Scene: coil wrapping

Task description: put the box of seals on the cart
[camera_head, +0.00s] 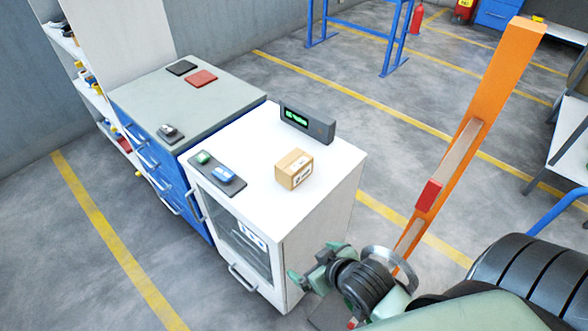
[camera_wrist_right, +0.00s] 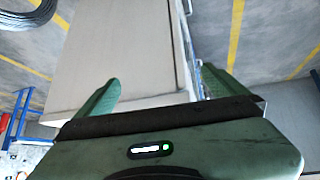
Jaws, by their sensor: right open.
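The box of seals appears to be the small brown cardboard box (camera_head: 294,169) with a white label, upright on top of the white cabinet (camera_head: 245,150) in the head view. My right gripper (camera_head: 312,266) is low at the cabinet's front right side, below its top and apart from the box. The right wrist view shows its two green fingers (camera_wrist_right: 160,82) spread, with nothing held and a pale cabinet surface beyond. The box does not show there. My left gripper is not in view. I cannot make out the cart with certainty.
A grey display unit (camera_head: 307,123) and a dark tray (camera_head: 217,175) with small items flank the box. A blue drawer cabinet (camera_head: 160,165) adjoins on the left. An orange post (camera_head: 480,115) stands at right. A blue tubular handle (camera_head: 562,208) shows at the right edge.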

